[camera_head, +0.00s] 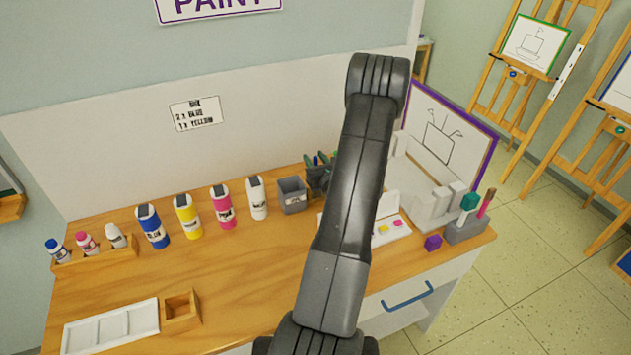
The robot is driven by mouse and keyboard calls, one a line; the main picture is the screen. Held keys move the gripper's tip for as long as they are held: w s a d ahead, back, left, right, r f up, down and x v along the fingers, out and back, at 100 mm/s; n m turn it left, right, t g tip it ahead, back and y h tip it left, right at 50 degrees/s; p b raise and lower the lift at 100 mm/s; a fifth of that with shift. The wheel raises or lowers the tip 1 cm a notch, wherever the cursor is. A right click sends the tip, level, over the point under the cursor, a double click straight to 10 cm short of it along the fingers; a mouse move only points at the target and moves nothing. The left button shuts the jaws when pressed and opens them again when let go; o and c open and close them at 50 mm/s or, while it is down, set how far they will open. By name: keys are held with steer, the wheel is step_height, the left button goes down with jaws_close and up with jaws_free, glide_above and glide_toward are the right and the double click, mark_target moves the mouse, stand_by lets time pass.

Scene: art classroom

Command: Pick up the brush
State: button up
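I cannot make out a brush for certain. A grey block-like holder (466,231) at the table's right end has a teal piece (469,202) and a reddish-brown stick (487,203) upright in it; the stick may be a brush handle. Several thin green-tipped items (319,160) stand behind the grey square cup, partly hidden by my arm; they may be pens or brushes. My dark arm rises through the middle of the view and bends at the top. My gripper cannot be made out; it seems hidden behind the arm.
Blue (152,227), yellow (187,216), pink (222,208) and white (257,198) bottles line the wooden table (235,290), beside a grey cup (292,195). A white tray (110,327) and wooden box (180,311) lie front left. A purple cube (432,243) sits right. The table's middle is clear.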

jaws_close()
steer(key=shift+r, duration=0.15)
